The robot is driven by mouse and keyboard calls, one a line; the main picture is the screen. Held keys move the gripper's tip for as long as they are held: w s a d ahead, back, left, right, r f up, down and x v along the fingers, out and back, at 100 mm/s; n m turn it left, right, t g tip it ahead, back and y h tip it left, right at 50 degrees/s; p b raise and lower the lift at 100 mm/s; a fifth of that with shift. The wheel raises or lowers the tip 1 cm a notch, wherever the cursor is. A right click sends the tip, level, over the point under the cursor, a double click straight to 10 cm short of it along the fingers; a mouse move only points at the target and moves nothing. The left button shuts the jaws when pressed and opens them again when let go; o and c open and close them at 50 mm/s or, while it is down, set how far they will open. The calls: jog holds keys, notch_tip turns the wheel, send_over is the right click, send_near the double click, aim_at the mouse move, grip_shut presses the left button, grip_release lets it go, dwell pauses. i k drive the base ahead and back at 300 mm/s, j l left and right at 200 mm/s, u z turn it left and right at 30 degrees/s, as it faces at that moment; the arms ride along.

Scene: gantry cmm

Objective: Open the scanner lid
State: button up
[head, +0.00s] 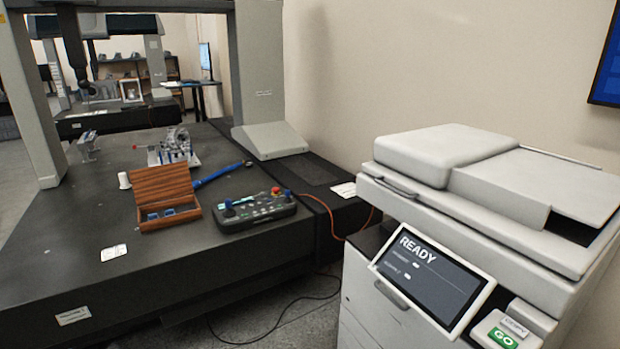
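The scanner lid (470,210) is the pale top of the white copier (365,295) at the right in the head view. The lid lies flat and closed on the body. Its raised left part is the document feeder (437,150), with a sloping paper tray (545,182) to its right. A grey handle (397,186) sits on the lid's front left edge. My gripper is not in this view.
A screen reading READY (428,280) and a green GO button (502,337) are on the copier's front. A dark measuring table (70,225) at the left carries a wooden box (163,188) and control panel (255,210). Orange and black cables run between them.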

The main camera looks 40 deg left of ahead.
aim_at(561, 213)
jog(key=j+u, duration=0.15)
jog(key=u, duration=0.75)
jog(key=i+l+u, duration=0.2)
jog(key=i+u, duration=0.2)
jog(key=i+l+u, duration=0.4)
jog(key=i, duration=0.15)
